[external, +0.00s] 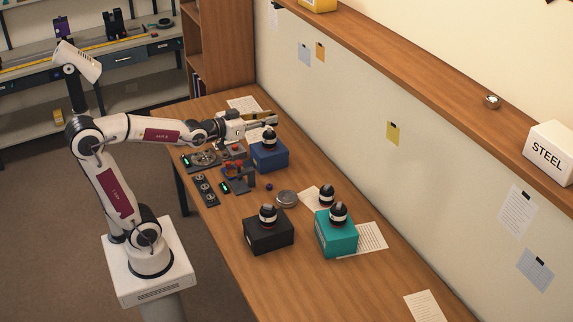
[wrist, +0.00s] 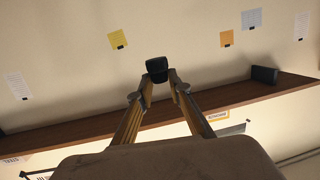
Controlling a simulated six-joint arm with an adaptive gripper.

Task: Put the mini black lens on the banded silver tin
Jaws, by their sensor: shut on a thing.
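My gripper (wrist: 158,78) is shut on a small black lens (wrist: 157,68), which shows between the fingertips in the wrist view. In the external view my gripper (external: 272,120) reaches out level above the far part of the table, close over the blue box. The held lens is too small to make out clearly there. A round silver tin (external: 287,198) lies on the table, nearer the camera than the gripper and apart from it. Its bands are too small to tell.
Larger black-and-white lenses stand on the blue box (external: 268,157), black box (external: 268,236) and teal box (external: 336,238). Another lens (external: 326,195) stands behind the teal one. Small dark devices (external: 206,191) lie at the left edge. The table's near end is mostly clear.

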